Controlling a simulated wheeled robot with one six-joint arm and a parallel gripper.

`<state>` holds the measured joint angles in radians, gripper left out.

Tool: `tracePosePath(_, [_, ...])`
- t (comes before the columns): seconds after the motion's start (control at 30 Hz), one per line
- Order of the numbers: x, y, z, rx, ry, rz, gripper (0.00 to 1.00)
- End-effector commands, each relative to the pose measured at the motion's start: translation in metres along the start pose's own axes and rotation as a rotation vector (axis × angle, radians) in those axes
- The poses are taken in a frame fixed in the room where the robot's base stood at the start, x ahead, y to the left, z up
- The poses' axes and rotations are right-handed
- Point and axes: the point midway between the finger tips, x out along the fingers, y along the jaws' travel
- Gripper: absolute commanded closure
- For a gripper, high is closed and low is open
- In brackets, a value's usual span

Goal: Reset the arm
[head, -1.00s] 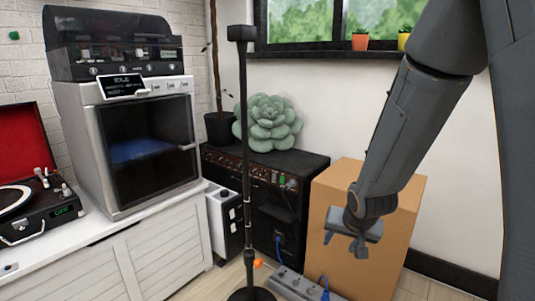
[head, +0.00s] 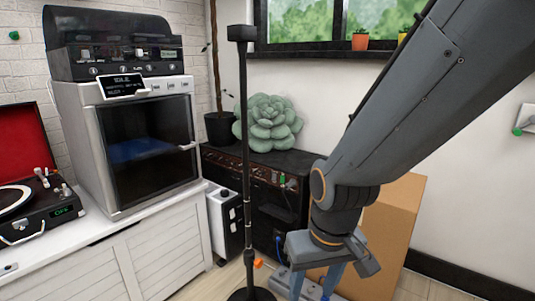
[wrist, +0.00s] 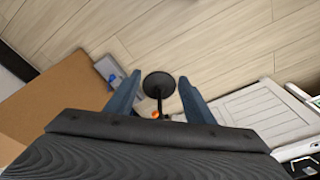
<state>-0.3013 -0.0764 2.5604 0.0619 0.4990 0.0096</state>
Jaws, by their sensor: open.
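My gripper (head: 314,284) hangs low at the bottom centre-right of the head view, fingers pointing down, in front of the cardboard box and to the right of the black stand. In the wrist view my gripper (wrist: 153,92) shows its two blue-grey fingers spread apart, with nothing between them but the view of the floor and the stand beyond. My gripper is open and empty. Its fingertips are cut close to the lower edge of the head view.
A black stand (head: 246,130) rises from a round base (wrist: 158,84). A cardboard box (head: 396,225) stands behind my arm. A power strip (wrist: 110,72) lies on the wooden floor (wrist: 190,35). A white cabinet (head: 165,250) carries a 3D printer (head: 150,150) and record player (head: 50,213).

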Motion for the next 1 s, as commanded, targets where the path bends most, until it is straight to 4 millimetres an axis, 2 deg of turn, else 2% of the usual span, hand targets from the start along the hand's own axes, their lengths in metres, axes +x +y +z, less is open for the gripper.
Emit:
tracePosePath(0.03, [-0.004, -0.019, 0.005, -0.044, -0.010, -0.013, 0.52])
tracePosePath(0.1, [-0.008, -0.040, 0.013, -0.089, -0.028, -0.028, 0.52])
tracePosePath(0.2, [-0.014, -0.061, 0.024, -0.141, -0.048, -0.044, 0.52])
tracePosePath(0.6, [-0.030, -0.116, 0.060, -0.283, -0.106, -0.085, 0.52])
tracePosePath(0.7, [-0.034, -0.126, 0.069, -0.313, -0.117, -0.093, 0.52])
tracePosePath(1.0, [-0.058, -0.111, 0.063, -0.262, -0.119, -0.077, 0.52])
